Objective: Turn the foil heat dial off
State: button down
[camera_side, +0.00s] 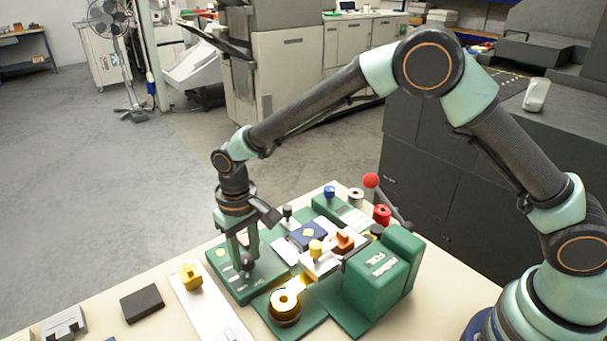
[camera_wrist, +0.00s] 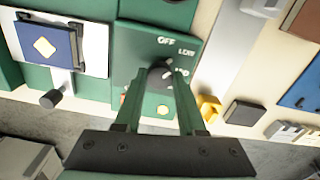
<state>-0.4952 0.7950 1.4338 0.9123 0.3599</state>
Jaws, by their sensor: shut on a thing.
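The foil heat dial (camera_wrist: 158,80) is a dark knob with a pale mark, on a green control panel (camera_wrist: 132,42) printed OFF, LOW and a further label partly hidden. My gripper (camera_wrist: 160,72) has its two green fingers on either side of the dial and is shut on it. The pale mark lies on the side of the printed labels; which setting it points to I cannot tell. In the side view my gripper (camera_side: 243,264) reaches straight down to the panel (camera_side: 222,262) at the left of the green foil machine (camera_side: 375,283); the dial is mostly hidden by the fingers there.
Right of the panel in the side view stand a blue block with a yellow diamond (camera_side: 307,235), a gold foil roll (camera_side: 285,302) and a red ball-topped lever (camera_side: 371,181). A yellow piece (camera_side: 190,277) and a dark block (camera_side: 142,303) lie to the left.

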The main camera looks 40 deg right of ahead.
aim_at(247, 258)
jog(key=n, duration=0.3)
jog(key=shift+n, duration=2.1)
jog(key=c, duration=0.5)
grip_release()
jog(key=shift+r, duration=0.15)
notch_tip(247, 258, up, 12)
